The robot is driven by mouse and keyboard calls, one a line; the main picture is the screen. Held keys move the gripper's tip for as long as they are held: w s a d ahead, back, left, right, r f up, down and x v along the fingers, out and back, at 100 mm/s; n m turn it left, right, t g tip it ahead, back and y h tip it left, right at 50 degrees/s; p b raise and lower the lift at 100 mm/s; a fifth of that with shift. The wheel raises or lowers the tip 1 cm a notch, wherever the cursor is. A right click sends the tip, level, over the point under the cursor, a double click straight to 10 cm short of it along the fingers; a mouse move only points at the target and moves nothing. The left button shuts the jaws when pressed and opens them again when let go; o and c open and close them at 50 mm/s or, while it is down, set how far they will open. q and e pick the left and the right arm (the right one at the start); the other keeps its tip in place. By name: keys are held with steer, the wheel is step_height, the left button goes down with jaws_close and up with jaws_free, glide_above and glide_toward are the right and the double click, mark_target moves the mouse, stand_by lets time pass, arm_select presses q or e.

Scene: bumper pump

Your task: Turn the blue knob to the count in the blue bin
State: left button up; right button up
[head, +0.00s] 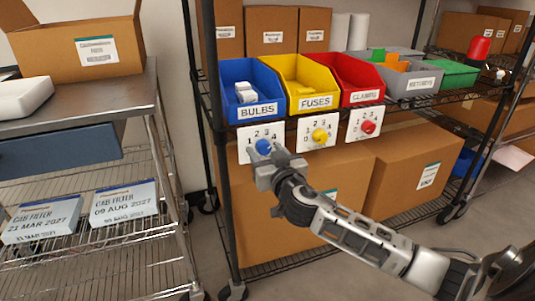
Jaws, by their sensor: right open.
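The blue bin (238,73), labelled BULBS, stands at the left of the shelf and holds a few small white boxes; their exact number is hard to tell. Below it hangs a white dial plate (244,150) with printed numbers and the blue knob (264,146). My right gripper (268,158) is at the blue knob, just below and in front of it. Its jaws are open, and I cannot tell whether they touch the knob. The gripper hides the lower part of the dial, and the knob's pointer is not clear. My left gripper is not in view.
A yellow FUSES bin (305,83) with a yellow knob (320,135) and a red bin (352,77) with a red knob (368,127) are to the right. Cardboard boxes (300,200) fill the shelf below. A metal cart (150,100) stands at left.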

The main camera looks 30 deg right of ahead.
steer(key=c, duration=1)
